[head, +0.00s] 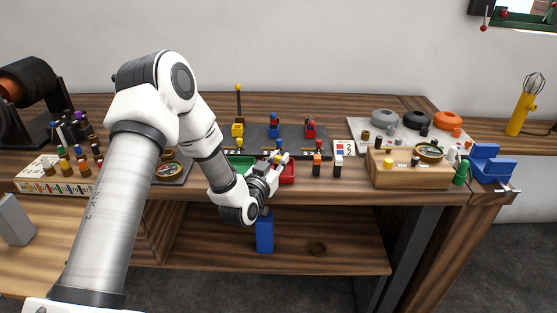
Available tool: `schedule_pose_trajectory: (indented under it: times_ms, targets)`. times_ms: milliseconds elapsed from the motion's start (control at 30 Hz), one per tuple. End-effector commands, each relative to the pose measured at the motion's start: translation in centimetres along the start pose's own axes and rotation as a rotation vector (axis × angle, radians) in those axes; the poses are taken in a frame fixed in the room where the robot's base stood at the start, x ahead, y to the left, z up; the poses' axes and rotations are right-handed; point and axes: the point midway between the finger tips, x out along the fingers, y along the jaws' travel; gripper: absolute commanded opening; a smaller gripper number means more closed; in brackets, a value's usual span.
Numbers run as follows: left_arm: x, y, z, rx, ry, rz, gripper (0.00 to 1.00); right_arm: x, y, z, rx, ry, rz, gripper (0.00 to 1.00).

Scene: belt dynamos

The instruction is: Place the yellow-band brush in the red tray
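The red tray (288,173) is on the bench near its front edge, partly hidden by my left gripper. My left gripper (279,164) is low over the tray's left part. Its fingers are small and overlap the things behind, so I cannot tell whether they are open or hold anything. I cannot make out a yellow-band brush for certain. Two small upright block-like pieces stand right of the tray: one orange and black (317,164), one white and black (338,166). My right gripper is not in view.
A green tray (239,165) is left of the red one. Behind stands a dark plate (255,136) with yellow, blue and red devices. A wooden block (410,174) with small parts is to the right. A blue block (264,235) is below the bench top.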

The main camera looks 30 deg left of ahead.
Motion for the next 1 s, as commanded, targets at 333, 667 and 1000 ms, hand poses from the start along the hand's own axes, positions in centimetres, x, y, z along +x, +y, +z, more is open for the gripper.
schedule_pose_trajectory:
  times_ms: [333, 667, 1000]
  targets:
    - [0.0, 0.0, 0.0, 0.0, 0.0, 0.0, 0.43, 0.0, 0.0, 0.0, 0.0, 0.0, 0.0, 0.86]
    - [-4.8, -0.1, -0.1, -0.004, -0.004, -0.002, 0.43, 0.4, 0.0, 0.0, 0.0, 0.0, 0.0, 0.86]
    - [-11.7, 0.0, -0.2, -0.001, -0.003, 0.0, 0.43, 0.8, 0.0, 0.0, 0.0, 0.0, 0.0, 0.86]
